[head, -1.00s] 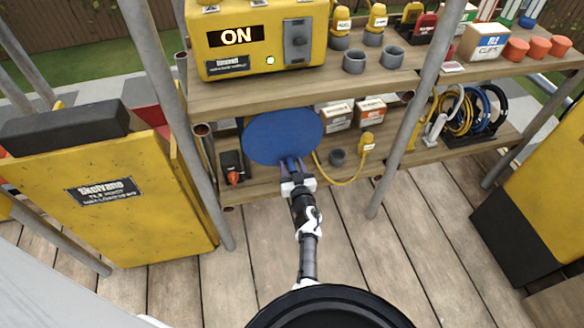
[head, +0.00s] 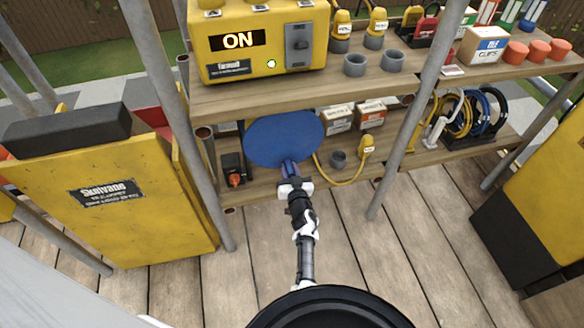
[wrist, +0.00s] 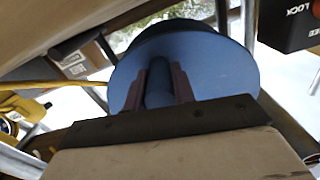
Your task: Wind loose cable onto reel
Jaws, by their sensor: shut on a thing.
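The reel shows as a blue disc (head: 284,138) on the lower shelf, with a blue handle (head: 289,168) sticking out towards me. My gripper (head: 290,180) is shut on that handle. In the wrist view the blue disc (wrist: 205,72) fills the middle, and the fingers of my gripper (wrist: 159,85) stand on both sides of the handle (wrist: 159,90). A yellow cable (head: 335,176) runs from the right of the disc along the shelf to a yellow plug (head: 366,146). The far side of the reel is hidden behind the disc.
A yellow box lit "ON" (head: 240,65) stands on the upper shelf (head: 300,96). A dark box with a red part (head: 233,168) sits left of the reel. Scaffold poles (head: 410,112) flank the shelves. Cardboard boxes (head: 338,119) and a grey cup (head: 338,159) are right of the disc.

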